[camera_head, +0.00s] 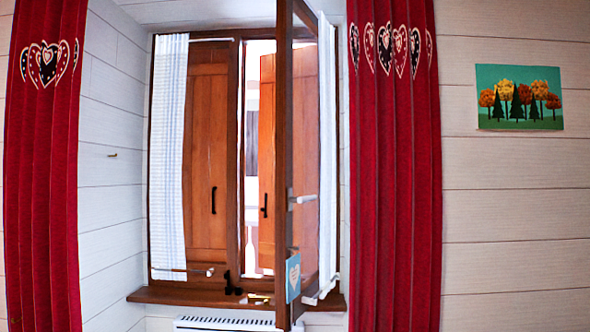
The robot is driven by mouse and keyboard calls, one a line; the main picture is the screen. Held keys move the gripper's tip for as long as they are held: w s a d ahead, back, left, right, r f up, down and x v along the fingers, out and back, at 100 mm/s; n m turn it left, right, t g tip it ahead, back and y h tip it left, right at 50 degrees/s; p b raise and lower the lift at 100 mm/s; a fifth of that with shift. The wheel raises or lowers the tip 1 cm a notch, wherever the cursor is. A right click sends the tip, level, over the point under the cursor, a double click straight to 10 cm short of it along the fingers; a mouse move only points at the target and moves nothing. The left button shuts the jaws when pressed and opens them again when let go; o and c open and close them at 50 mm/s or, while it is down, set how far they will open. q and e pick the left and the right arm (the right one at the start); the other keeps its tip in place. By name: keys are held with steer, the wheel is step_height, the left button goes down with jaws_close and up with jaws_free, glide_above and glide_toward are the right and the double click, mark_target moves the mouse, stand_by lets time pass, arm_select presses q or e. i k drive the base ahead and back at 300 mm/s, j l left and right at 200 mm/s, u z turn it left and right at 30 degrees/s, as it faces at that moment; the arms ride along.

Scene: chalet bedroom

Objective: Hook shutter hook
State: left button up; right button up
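Two brown wooden shutters stand behind the window frame. The left shutter (203,150) looks closed and carries a dark vertical handle (213,200). The right shutter (267,130) stands apart from it, with a bright gap between them, and has a similar dark handle (264,205). A small black fitting (231,284) sits low at the window's middle, just above the sill; I cannot tell whether it is the shutter hook. A small brass-coloured piece (258,298) lies on the sill beside it. Neither of my grippers is in view.
An open window casement (283,150) with a pale handle (302,199) juts toward me, partly covering the right shutter. Red curtains (42,200) (395,200) flank the opening. The wooden sill (170,296) is above a white radiator (225,324).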

mark_target(264, 209)
steer(key=i+j+z, duration=0.4)
steer(key=i, duration=0.25)
steer(key=i+j+z, duration=0.4)
steer(key=i+j, duration=0.15)
steer(key=j, duration=0.15)
steer(key=i+j+z, duration=0.35)
steer(key=j, duration=0.45)
steer(key=i+j+z, duration=0.4)
steer(key=j, duration=0.5)
